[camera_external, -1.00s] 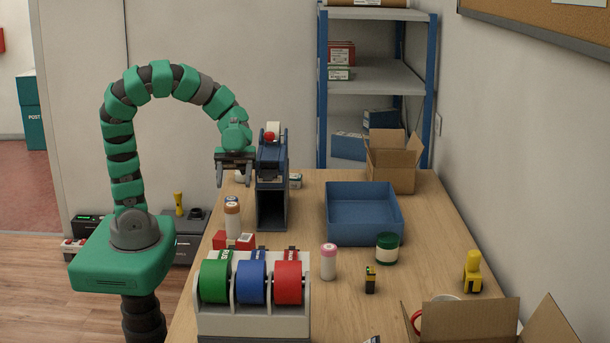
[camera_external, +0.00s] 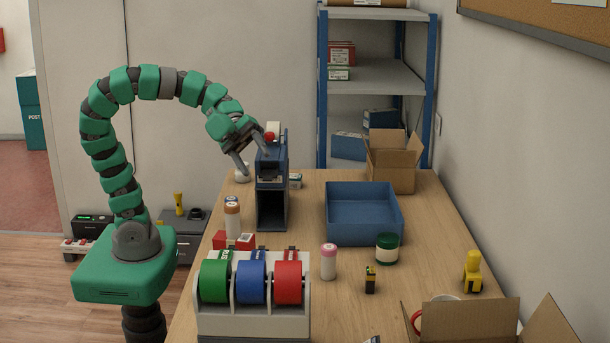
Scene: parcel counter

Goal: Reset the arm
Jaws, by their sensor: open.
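My gripper (camera_external: 253,158) is at the end of my green segmented arm, which arches over from the left. Its two dark fingers are spread apart with nothing between them. It is tilted, pointing down and to the right, close to the top of the blue upright dispenser (camera_external: 271,195) at the table's far left. One finger overlaps the dispenser's top in the picture; I cannot tell whether they touch.
The wooden table (camera_external: 320,298) holds a tape dispenser (camera_external: 253,322) with green, blue and red rolls, a blue tray (camera_external: 363,232), bottles, a green jar (camera_external: 387,248) and a yellow tool (camera_external: 472,272). Open cardboard boxes stand at the back (camera_external: 392,172) and front right (camera_external: 470,322).

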